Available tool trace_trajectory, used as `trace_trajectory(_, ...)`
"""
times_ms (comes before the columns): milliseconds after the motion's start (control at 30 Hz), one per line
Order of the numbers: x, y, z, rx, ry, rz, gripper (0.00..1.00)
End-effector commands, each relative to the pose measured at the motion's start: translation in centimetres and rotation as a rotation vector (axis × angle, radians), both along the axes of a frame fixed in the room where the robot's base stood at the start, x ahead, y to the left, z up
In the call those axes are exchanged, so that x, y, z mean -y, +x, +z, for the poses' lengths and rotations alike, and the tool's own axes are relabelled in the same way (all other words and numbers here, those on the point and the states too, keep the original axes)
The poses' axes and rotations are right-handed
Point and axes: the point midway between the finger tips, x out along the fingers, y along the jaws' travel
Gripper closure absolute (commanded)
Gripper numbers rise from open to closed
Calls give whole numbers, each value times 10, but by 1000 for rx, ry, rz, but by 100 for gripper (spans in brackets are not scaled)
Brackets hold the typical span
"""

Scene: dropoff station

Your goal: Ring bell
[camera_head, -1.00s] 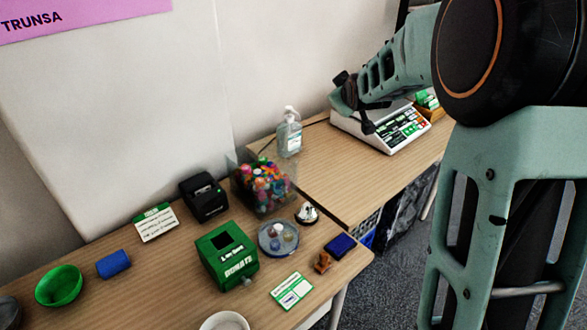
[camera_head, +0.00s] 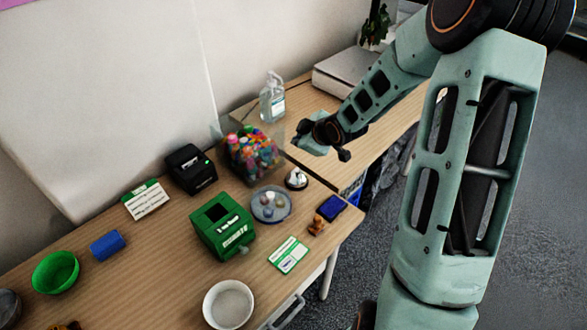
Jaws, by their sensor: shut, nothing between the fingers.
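The silver call bell (camera_head: 297,179) stands on its dark base on the near wooden table, between the clear box of colourful items and the blue pad. My gripper (camera_head: 312,147) is shut and empty. It hangs above and slightly right of the bell in the picture, apart from it, near the gap between the two tables. The bell's top is in plain view; the gripper's fingertips are small and hard to make out.
Close around the bell are the clear box of colourful items (camera_head: 252,154), a round tray (camera_head: 284,212) with small objects, a blue pad (camera_head: 332,207) and a small brown figure (camera_head: 317,225). A green donation box (camera_head: 222,225) and sanitizer bottle (camera_head: 272,98) stand further off.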

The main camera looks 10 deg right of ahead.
Motion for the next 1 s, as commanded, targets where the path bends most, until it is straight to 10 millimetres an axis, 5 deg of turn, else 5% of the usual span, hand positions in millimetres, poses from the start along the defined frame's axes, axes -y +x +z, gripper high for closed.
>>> trace_trajectory(433,0,0,-12,-1,0,-1,100)
trace_trajectory(1000,-1,0,-82,0,0,0,100)
